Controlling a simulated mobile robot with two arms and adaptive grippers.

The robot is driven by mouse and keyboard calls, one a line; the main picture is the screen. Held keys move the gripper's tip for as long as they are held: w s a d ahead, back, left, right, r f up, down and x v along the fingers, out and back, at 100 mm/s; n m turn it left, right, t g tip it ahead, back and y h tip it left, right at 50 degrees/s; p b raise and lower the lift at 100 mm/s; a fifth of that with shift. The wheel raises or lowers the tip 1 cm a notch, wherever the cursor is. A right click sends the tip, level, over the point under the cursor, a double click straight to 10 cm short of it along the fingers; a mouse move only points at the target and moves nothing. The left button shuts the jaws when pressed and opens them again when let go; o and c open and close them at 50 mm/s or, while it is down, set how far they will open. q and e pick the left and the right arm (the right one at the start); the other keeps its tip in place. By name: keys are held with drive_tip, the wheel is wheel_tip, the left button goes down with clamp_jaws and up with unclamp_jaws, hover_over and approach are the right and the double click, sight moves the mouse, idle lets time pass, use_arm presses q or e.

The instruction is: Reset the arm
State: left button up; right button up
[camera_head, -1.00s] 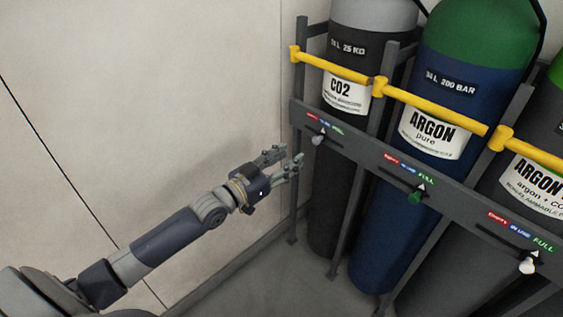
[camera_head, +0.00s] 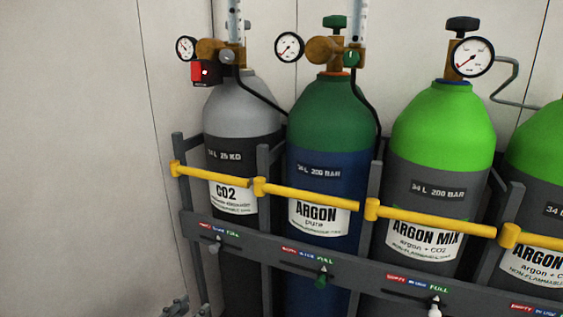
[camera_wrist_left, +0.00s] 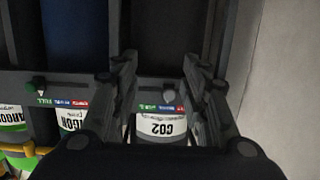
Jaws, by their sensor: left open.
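My left gripper (camera_head: 178,308) shows only as fingertips at the bottom edge of the head view, below the left end of the cylinder rack. In the left wrist view the gripper (camera_wrist_left: 160,78) is open, with its two fingers apart and nothing between them. Beyond the fingers stands the CO2 cylinder (camera_head: 236,120), grey on top; its white label (camera_wrist_left: 162,128) shows in the wrist view. The rest of my left arm is out of the head view. My right gripper is in neither view.
The dark rack rail (camera_head: 262,254) carries small sliders, and yellow bars (camera_head: 305,196) cross the cylinders. Right of the CO2 cylinder stand a blue-green argon cylinder (camera_head: 325,125) and argon mix cylinders (camera_head: 443,125). Gauges sit on top. Bare wall (camera_head: 75,150) lies left.

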use_arm(q)
drive_tip(key=s+d+f+n+g+y+p, duration=0.15)
drive_tip(key=s+f+g+p, duration=0.4)
drive_tip(key=s+f, duration=1.05)
drive_tip(key=s+d+f+g+y+p, duration=0.25)
drive_tip(key=s+f+g+p, duration=0.35)
drive_tip(key=s+f, duration=0.95)
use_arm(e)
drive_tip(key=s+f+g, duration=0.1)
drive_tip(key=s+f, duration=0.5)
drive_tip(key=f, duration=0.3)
use_arm(q)
drive_tip(key=s+a+f+g+y+p, duration=0.1)
drive_tip(key=s+p, duration=0.7)
drive_tip(key=s, duration=0.8)
drive_tip(key=shift+a+f+g, duration=0.4)
drive_tip(key=shift+a+g, duration=0.25)
drive_tip(key=shift+a, duration=0.45)
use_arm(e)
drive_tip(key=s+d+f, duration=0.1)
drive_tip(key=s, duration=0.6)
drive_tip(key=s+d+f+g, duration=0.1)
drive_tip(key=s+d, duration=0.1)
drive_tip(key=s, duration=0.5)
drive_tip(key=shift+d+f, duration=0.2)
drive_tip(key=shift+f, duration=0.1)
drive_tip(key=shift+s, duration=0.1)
